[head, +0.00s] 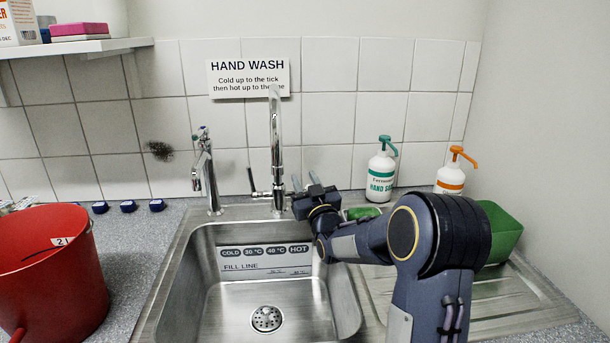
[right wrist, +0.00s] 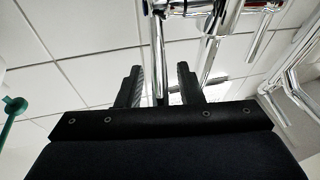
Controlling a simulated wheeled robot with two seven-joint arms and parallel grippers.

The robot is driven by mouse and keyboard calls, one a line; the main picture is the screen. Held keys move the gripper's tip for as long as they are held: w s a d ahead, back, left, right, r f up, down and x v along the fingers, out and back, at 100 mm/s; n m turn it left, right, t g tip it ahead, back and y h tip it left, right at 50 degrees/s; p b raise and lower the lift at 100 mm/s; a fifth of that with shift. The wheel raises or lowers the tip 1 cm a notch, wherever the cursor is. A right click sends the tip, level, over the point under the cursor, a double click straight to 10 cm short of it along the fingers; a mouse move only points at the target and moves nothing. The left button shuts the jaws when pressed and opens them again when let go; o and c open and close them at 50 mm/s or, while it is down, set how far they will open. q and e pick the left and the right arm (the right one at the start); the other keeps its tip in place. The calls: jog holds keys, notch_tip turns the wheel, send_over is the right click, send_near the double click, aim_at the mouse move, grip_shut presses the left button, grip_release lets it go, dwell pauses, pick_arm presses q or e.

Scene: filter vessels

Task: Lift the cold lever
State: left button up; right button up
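The chrome mixer tap (head: 276,140) stands upright behind the sink. A short lever (head: 252,182) with a dark tip sticks out at its left. Its right side is partly hidden by my right gripper (head: 306,181), so I cannot tell from the pictures which lever is cold. In the right wrist view my right gripper (right wrist: 160,86) has its two dark fingers apart. A thin chrome rod (right wrist: 158,58) shows between them, with a gap on each side; I cannot tell whether it touches. My left gripper is not in view.
A second chrome tap (head: 208,175) stands to the left. The steel sink (head: 205,290) is empty, with a fill-line label on its back wall. A red bucket (head: 50,275) stands left. Pump bottles (head: 381,172) and a green tub (head: 505,235) are right. A sign (head: 248,77) hangs behind.

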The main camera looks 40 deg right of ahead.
aim_at(277, 150)
notch_tip(277, 150, up, 3)
jog(key=shift+r, duration=0.1)
jog(key=s+a+r, duration=0.8)
jog(key=s+r, duration=0.1)
jog(key=s, duration=0.2)
jog(key=shift+s+a+r+p, duration=0.15)
jog(key=shift+s+p, duration=0.05)
jog(key=shift+p, duration=0.2)
jog(key=shift+s, duration=0.1)
dwell(1.8)
